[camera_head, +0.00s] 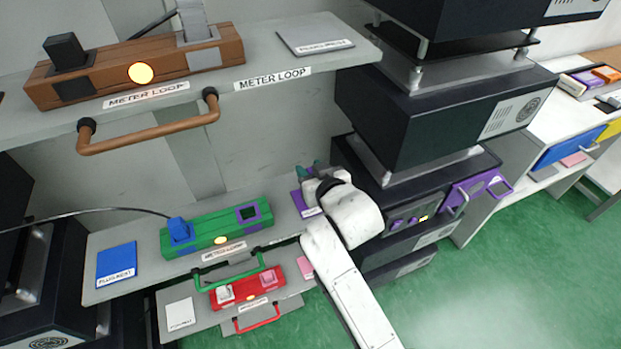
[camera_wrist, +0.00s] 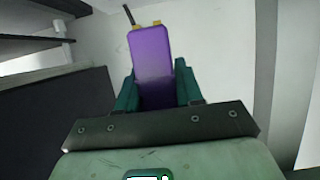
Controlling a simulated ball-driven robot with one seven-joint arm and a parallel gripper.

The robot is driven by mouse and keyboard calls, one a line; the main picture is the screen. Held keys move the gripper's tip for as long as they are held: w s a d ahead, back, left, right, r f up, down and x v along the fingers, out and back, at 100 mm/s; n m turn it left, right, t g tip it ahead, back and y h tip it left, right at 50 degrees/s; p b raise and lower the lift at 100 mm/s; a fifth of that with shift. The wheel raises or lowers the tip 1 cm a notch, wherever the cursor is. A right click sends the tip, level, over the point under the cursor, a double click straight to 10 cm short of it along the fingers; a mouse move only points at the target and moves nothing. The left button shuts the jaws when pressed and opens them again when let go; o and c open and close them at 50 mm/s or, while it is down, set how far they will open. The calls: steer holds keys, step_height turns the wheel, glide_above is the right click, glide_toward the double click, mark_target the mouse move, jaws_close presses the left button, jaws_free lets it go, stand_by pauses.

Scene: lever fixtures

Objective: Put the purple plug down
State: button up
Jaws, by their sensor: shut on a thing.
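The purple plug (camera_wrist: 151,65) stands up between the teal fingers of my gripper (camera_wrist: 157,90) in the wrist view, with yellowish contacts and a dark cord stub at its far end. My gripper is shut on it. In the head view my gripper (camera_head: 308,171) is over the right end of the middle shelf (camera_head: 140,285), and my wrist hides most of the plug. A purple pad with a white label (camera_head: 303,203) lies on that shelf just below my gripper, partly hidden by my arm. I cannot tell the plug's height above the shelf.
A green meter-loop block (camera_head: 217,227) holds a blue plug (camera_head: 180,231) and has an empty-looking purple-rimmed socket (camera_head: 248,212). A blue pad (camera_head: 116,263) lies at left. A red block (camera_head: 255,290) sits lower; a brown one (camera_head: 135,68) sits above. Dark stacked cabinets (camera_head: 430,125) stand at right.

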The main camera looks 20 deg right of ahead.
steer(key=shift+w+f, duration=0.4)
steer(key=shift+f, duration=0.05)
steer(key=shift+d+f, duration=0.1)
steer(key=shift+f, duration=1.55)
steer(key=shift+f, duration=0.2)
steer(key=o, duration=1)
steer(key=shift+r, duration=0.1)
steer(key=shift+r+p, duration=0.15)
steer(key=shift+p, duration=0.15)
steer(key=v, duration=1.2)
steer(key=shift+b, duration=0.3)
